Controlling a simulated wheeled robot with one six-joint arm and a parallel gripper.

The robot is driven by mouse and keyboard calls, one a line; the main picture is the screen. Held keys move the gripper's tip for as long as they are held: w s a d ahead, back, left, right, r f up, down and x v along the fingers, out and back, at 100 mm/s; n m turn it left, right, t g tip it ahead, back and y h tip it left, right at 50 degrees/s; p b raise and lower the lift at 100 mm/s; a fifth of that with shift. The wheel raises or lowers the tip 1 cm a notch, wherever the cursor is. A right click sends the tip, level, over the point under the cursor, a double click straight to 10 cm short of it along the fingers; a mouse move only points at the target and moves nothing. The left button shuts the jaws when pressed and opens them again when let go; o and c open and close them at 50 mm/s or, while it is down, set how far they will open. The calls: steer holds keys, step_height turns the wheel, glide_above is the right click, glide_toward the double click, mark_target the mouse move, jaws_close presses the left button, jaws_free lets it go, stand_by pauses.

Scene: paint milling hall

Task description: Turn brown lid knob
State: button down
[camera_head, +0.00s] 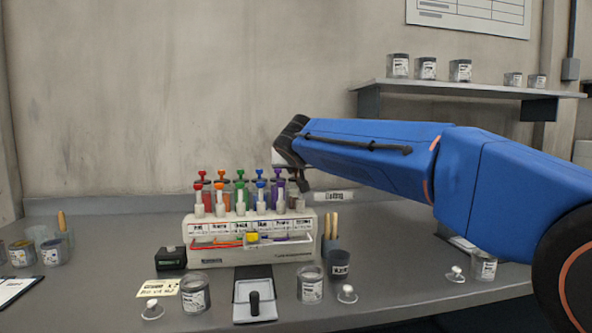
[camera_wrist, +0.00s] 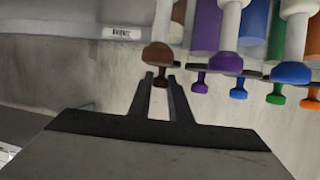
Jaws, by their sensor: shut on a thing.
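The brown lid knob (camera_wrist: 158,52) sits on a pale stem at the top centre of the wrist view, at the end of a row of coloured knobs. My gripper (camera_wrist: 160,79) has its two dark fingers around the knob's small end and is shut on it. In the head view my gripper (camera_head: 297,178) is at the right end of the paint rack (camera_head: 252,250), partly hidden by my blue arm. The brown knob is hard to make out there.
Purple (camera_wrist: 198,84), blue, green and orange knobs stand close beside the brown one. Jars (camera_head: 195,293), a black-handled tray (camera_head: 240,306) and a dark cup with wooden handles (camera_head: 338,266) stand before or beside the rack. A wall shelf (camera_head: 440,90) holds several jars.

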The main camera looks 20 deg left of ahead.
steer(key=shift+f+m+h, duration=0.15)
steer(key=shift+m+h, duration=0.45)
steer(key=shift+h, duration=0.1)
steer(key=c, duration=1.9)
jaws_free()
steer(key=shift+s+d+r, duration=0.2)
steer(key=shift+s+r, duration=0.15)
steer(key=shift+s, duration=0.15)
steer(key=v, duration=1.6)
steer(key=shift+s+f, duration=0.25)
